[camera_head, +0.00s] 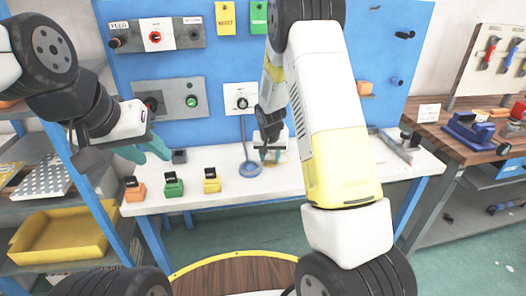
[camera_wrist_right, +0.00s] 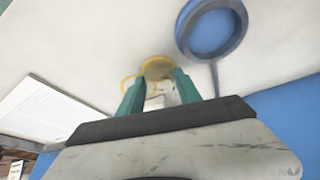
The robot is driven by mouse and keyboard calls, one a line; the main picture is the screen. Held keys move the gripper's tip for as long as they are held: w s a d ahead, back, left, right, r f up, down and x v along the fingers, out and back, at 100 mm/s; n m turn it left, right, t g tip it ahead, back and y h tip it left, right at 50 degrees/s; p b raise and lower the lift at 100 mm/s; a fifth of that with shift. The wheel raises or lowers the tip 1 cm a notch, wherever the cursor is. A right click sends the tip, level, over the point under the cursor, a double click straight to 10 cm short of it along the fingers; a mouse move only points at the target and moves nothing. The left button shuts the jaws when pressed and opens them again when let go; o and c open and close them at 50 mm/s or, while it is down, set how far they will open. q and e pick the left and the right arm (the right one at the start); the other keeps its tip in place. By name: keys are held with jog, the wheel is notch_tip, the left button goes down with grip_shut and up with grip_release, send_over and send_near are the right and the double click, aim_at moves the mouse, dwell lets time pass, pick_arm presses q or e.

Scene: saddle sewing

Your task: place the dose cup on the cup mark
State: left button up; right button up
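The dose cup appears as a small yellowish round shape (camera_wrist_right: 157,67) between my right fingertips in the right wrist view. The teal fingers of my right gripper (camera_wrist_right: 160,78) stand against its two sides. In the head view my right gripper (camera_head: 270,155) is low over the white table, and the cup is hard to make out there. My left gripper (camera_head: 146,152) is open and empty above the table's left end.
A blue ring with a handle (camera_head: 250,169) lies left of my right gripper. Orange (camera_head: 135,190), green (camera_head: 174,185) and yellow (camera_head: 212,181) blocks stand along the white table's (camera_head: 300,180) front. A blue panel (camera_head: 205,70) with switch boxes rises behind.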

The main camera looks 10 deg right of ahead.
grip_shut()
jog(key=shift+r, duration=0.15)
